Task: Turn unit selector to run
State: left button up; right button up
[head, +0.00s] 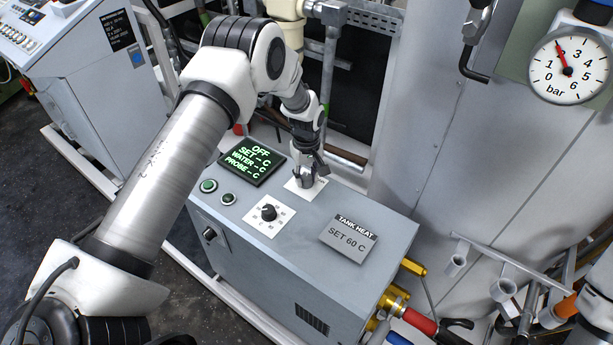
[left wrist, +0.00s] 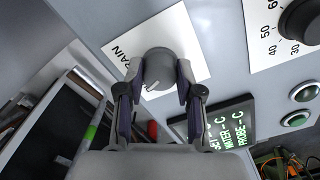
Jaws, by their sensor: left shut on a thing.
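The unit selector is a grey knob (left wrist: 158,64) on a white plate (left wrist: 190,35) in the left wrist view. Letters ending "AIN" show on the plate; its other labels are hidden. A pale pointer line on the knob points to the lower left of that view. My left gripper (head: 304,174) reaches down onto the selector's plate (head: 318,187) at the back of the grey cabinet top. Its fingers are shut on the knob from both sides, and it hides the knob in the head view. My right gripper is not in view.
The cabinet display (head: 252,161) reads OFF, with dashes for SET, WATER and PROBE. Two green buttons (head: 208,186) and a black dial (head: 268,212) sit near it. A TANK HEAT, SET 60 C sign (head: 348,238) stands to the right. Pipes and a tank (head: 470,130) stand behind.

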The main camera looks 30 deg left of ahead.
aim_at(306, 176)
pick_arm(q)
jog(key=shift+f+n, duration=0.1)
jog(key=shift+n, duration=0.8)
jog(key=o, duration=1.2)
jog(key=shift+c, duration=0.2)
jog(key=shift+a, duration=0.1)
notch_tip(306, 176, up, 12)
jog(key=shift+w+f, duration=0.1)
